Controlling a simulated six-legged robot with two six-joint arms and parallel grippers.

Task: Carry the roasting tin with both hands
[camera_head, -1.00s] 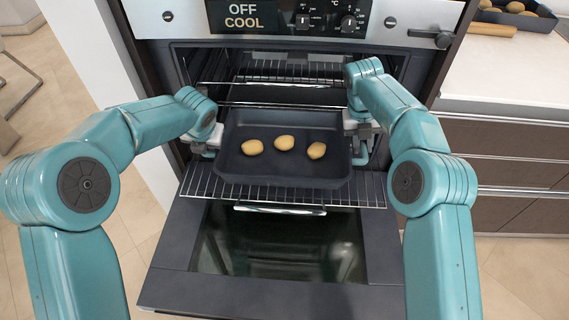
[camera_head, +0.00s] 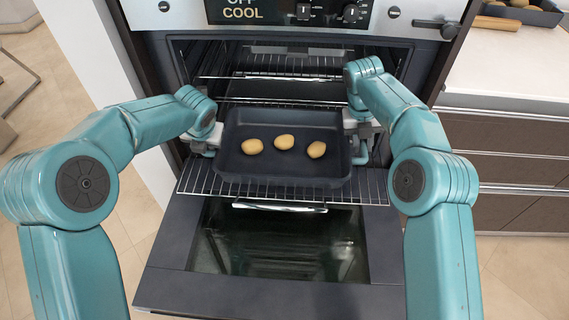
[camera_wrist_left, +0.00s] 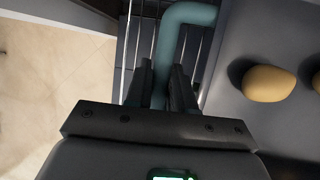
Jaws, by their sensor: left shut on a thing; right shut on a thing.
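The dark roasting tin (camera_head: 282,169) holds three potatoes (camera_head: 284,142) in the head view. It is level, in front of the oven opening and over the pulled-out wire rack; whether it touches the rack is hard to tell. My left gripper (camera_head: 211,146) is at the tin's left side; in the left wrist view its fingers (camera_wrist_left: 162,85) are shut on the teal handle (camera_wrist_left: 166,45). A potato (camera_wrist_left: 269,83) in the tin also shows there. My right gripper (camera_head: 360,140) is shut on the tin's right handle, its fingertips partly hidden.
The oven door (camera_head: 270,245) hangs open below the wire rack (camera_head: 373,188). The white counter (camera_head: 505,70) on the right has a clear top in front, with another dark tin (camera_head: 545,18) and a wooden rolling pin (camera_head: 497,23) at the back. Floor is free on the left.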

